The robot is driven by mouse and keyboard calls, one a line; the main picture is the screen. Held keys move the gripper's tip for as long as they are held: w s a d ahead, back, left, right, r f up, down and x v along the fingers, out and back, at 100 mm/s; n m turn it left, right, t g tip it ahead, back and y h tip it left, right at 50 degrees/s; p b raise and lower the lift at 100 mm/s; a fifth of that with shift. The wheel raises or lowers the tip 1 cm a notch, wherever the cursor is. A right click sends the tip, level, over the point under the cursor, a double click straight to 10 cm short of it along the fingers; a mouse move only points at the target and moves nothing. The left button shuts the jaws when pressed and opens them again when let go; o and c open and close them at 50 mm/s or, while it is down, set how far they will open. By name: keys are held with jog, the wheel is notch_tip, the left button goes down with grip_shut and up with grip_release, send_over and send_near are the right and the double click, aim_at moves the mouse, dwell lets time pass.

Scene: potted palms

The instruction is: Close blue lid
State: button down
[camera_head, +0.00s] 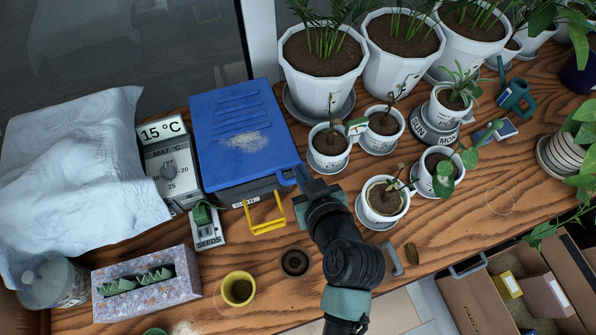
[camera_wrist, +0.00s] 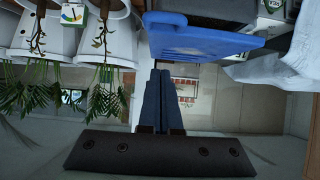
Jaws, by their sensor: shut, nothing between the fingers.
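The blue lid (camera_head: 222,112) lies over a dark grey box (camera_head: 236,197) left of centre in the head view, with a pale dusty patch on top. I cannot tell whether it sits fully flush. A yellow handle (camera_head: 268,227) sticks out at the box's front. My gripper (camera_head: 302,176) is shut and empty beside the lid's front right corner; I cannot tell whether they touch. In the wrist view the blue lid (camera_wrist: 200,42) is above and right of my gripper's closed fingers (camera_wrist: 160,88).
Potted seedlings on saucers (camera_head: 329,146) stand close to the right of my gripper. A thermostat (camera_head: 167,165) and a white bag (camera_head: 75,165) are left of the box. A yellow pot (camera_head: 238,288) and tissue-like flowered box (camera_head: 146,283) stand in front.

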aim_at(291, 165)
jog(key=x, duration=0.4)
jog(key=shift+w+f+p, duration=0.1)
jog(key=shift+w+p, duration=0.2)
jog(key=f, duration=0.2)
jog(key=s+f, duration=0.1)
jog(key=shift+s+d+f, duration=0.2)
jog(key=shift+f, duration=0.2)
